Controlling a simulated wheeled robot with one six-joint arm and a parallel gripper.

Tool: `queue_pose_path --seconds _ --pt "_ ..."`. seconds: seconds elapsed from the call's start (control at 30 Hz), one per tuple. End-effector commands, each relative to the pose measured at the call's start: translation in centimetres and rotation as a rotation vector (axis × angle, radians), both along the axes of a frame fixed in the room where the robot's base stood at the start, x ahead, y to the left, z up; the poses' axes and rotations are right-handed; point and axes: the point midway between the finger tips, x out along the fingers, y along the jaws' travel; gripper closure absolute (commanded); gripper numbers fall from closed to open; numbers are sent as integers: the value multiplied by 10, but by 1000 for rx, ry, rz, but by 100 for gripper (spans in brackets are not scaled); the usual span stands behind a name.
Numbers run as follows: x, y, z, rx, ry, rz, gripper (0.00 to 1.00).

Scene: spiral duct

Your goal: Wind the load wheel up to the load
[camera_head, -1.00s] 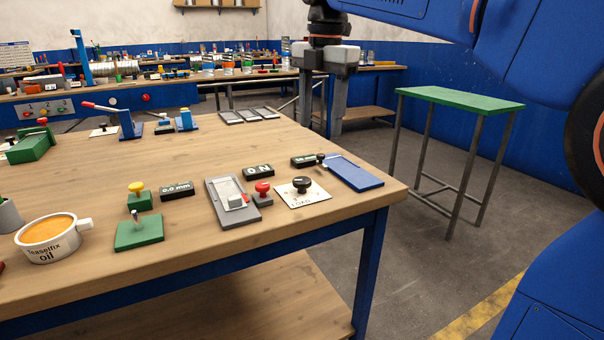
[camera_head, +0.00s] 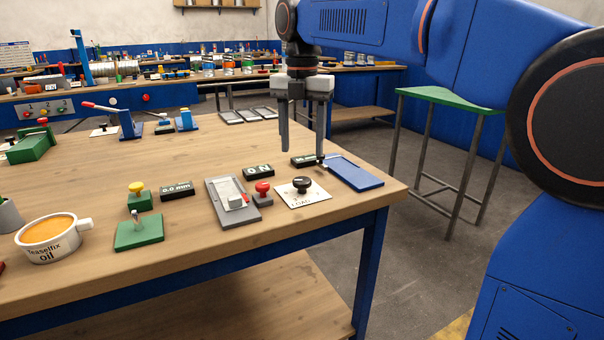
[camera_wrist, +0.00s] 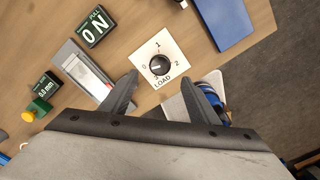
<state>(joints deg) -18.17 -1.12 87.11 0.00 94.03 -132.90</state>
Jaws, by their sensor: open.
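The load wheel (camera_head: 302,185) is a small black knob on a white plate marked LOAD (camera_head: 314,200), near the right front of the bench. In the wrist view the load wheel (camera_wrist: 159,66) sits on its white plate (camera_wrist: 172,48), which has numbers around it. My gripper (camera_head: 302,158) points down above the bench, behind and above the wheel in the head view. Its fingers are apart and empty. In the wrist view my gripper (camera_wrist: 166,84) has a finger on each side of the picture, with the wheel showing between and beyond them.
A black display reading 0 N (camera_head: 258,171) and a red knob (camera_head: 262,188) stand left of the wheel, beside a grey device (camera_head: 222,207). A blue plate (camera_head: 355,173) lies to its right. Another display reads 0.0 mm (camera_head: 177,191).

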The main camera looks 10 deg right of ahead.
Motion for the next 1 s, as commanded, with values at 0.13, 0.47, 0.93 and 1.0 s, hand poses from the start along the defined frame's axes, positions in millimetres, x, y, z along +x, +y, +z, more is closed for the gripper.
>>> queue_pose_path --seconds 0.13,0.47,0.93,1.0 --pt "0 0 -27 0 1 0 45" --pt "0 0 -73 0 1 0 45" --pt "0 0 -84 0 0 -1 45" --pt "0 0 -84 0 0 -1 61"
